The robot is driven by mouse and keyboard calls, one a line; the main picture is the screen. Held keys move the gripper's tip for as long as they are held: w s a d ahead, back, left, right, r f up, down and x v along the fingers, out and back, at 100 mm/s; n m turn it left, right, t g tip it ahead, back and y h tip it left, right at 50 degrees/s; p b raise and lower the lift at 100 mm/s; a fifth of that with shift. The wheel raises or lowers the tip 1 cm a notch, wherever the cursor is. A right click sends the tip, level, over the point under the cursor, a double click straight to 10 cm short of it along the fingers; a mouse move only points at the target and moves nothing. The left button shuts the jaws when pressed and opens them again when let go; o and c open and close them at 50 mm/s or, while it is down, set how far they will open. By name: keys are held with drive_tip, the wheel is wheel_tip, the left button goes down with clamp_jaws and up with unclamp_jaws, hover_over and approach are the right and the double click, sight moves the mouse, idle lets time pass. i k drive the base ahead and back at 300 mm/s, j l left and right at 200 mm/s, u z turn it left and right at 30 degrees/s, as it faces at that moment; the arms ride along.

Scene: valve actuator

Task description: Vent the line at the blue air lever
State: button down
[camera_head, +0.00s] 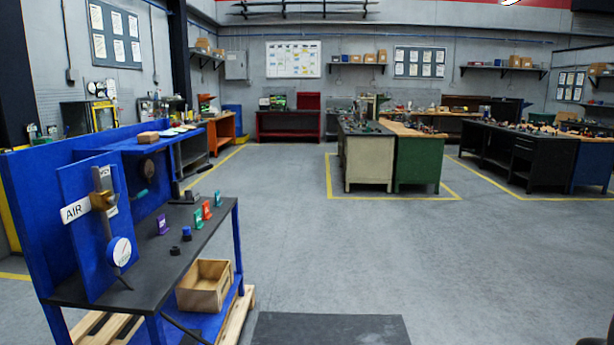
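A blue upright panel (82,222) stands on the left workbench. It carries a grey vertical pipe with a brass valve body (103,200) and a white label reading AIR (75,211) to its left. A round gauge (119,251) with a white face and blue rim sits lower on the same line. I cannot make out a separate blue lever handle against the blue panel, nor how it is turned. My gripper is not in view.
The dark bench top (165,255) holds several small colored stands, such as a purple one (162,224), and small dark and blue caps. An open wooden box (204,287) sits on the shelf below. A dark floor mat (330,330) lies in front; open floor extends right.

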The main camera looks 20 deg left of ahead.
sight(114, 170)
drive_tip(key=u, duration=2.35)
drive_tip(key=i+l+u, duration=0.7)
drive_tip(key=l, duration=0.35)
drive_tip(key=i+l, duration=0.15)
drive_tip(key=l, duration=0.3)
drive_tip(key=u, duration=0.05)
